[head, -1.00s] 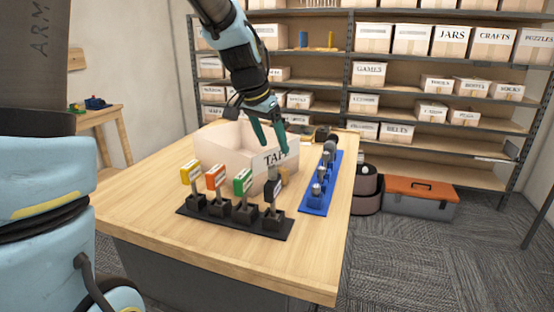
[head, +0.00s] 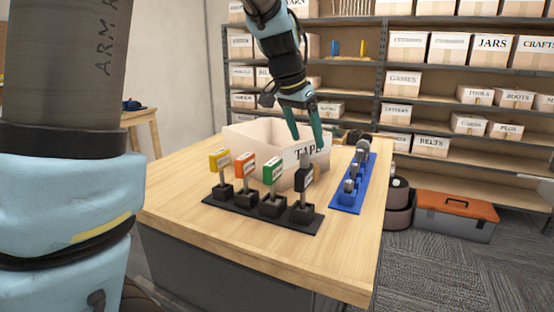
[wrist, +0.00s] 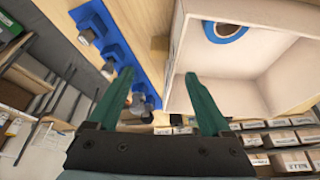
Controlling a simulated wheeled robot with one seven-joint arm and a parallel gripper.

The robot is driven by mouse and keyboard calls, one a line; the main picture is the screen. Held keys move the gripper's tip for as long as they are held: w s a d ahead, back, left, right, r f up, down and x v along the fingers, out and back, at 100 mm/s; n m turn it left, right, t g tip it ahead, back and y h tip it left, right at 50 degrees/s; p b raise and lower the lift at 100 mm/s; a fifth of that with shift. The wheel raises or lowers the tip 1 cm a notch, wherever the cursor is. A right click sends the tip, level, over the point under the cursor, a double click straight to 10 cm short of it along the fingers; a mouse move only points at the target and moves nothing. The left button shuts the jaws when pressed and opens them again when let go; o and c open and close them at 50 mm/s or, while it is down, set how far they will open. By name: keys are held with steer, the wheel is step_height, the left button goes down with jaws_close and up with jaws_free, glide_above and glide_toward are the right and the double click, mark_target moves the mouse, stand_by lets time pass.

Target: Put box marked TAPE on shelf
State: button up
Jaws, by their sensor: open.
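The open white box marked TAPE (head: 246,138) stands on the wooden table, its label partly covered by my fingers in the head view. In the wrist view the box (wrist: 255,92) is at the upper right, with a blue tape roll (wrist: 226,32) inside. My gripper (head: 307,142) is open and points down by the box's right part. In the wrist view my gripper's fingers (wrist: 160,76) are wide apart with nothing held. I cannot tell whether a finger touches the box. The shelf (head: 381,55) stands behind the table.
A black rack (head: 262,216) with several coloured label tags stands in front of the box. A blue rack (head: 347,196) holding grey pieces lies to its right. The shelf holds many labelled boxes, with bare gaps between some. An orange-lidded toolbox (head: 455,214) stands on the carpet.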

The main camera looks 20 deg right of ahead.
steer(key=x, duration=0.5)
steer(key=p+x, duration=0.1)
steer(key=x, duration=0.3)
steer(key=shift+a+f+p, duration=0.1)
steer(key=shift+f+p, duration=0.2)
steer(key=shift+f, duration=0.15)
steer(key=shift+c, duration=0.4)
jaws_close()
